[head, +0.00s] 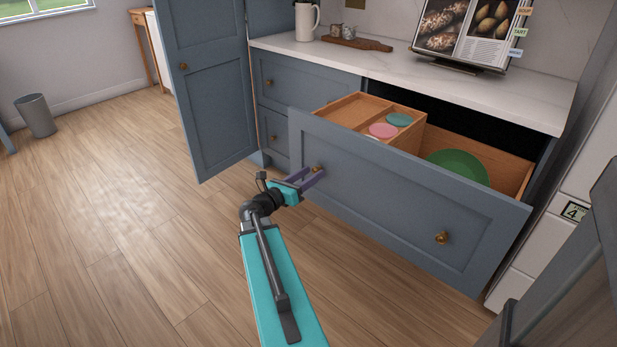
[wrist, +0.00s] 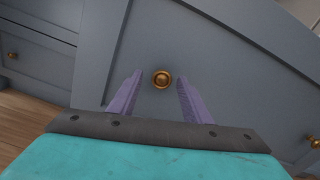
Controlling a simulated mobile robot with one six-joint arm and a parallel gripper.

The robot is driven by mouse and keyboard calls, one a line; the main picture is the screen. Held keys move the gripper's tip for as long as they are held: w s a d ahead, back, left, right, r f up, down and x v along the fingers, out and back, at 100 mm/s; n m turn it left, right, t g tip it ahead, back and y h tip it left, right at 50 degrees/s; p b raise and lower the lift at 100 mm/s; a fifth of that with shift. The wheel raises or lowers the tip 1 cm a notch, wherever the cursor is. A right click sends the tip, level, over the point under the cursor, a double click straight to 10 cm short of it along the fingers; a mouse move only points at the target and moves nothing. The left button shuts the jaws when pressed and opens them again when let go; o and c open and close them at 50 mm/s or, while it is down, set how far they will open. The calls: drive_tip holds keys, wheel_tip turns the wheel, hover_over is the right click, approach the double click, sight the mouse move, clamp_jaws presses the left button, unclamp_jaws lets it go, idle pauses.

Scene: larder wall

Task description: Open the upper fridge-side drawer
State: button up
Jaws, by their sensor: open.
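The upper fridge-side drawer (head: 385,215) is a wide blue-grey drawer, pulled far out from under the counter. It has two brass knobs, a left one (head: 318,170) and a right one (head: 441,238). Inside are a wooden divider box, a pink and a teal round item, and a green plate (head: 458,167). My gripper (head: 313,177) is open at the left knob. In the wrist view the purple fingers stand on either side of the knob (wrist: 161,79), with a gap on both sides.
A tall blue-grey door (head: 215,90) stands open to the left. Closed drawers (head: 308,85) lie behind it. The counter (head: 450,85) holds a jug, a board and a cookbook stand. A white appliance (head: 550,235) is at right. The wooden floor (head: 120,200) at left is clear.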

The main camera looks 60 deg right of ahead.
drive_tip(key=w+a+p, duration=0.2)
drive_tip(key=a+p, duration=0.2)
drive_tip(key=a, duration=0.9)
drive_tip(key=shift+w+a+p, duration=0.3)
drive_tip(key=shift+w, duration=0.05)
idle(0.4)
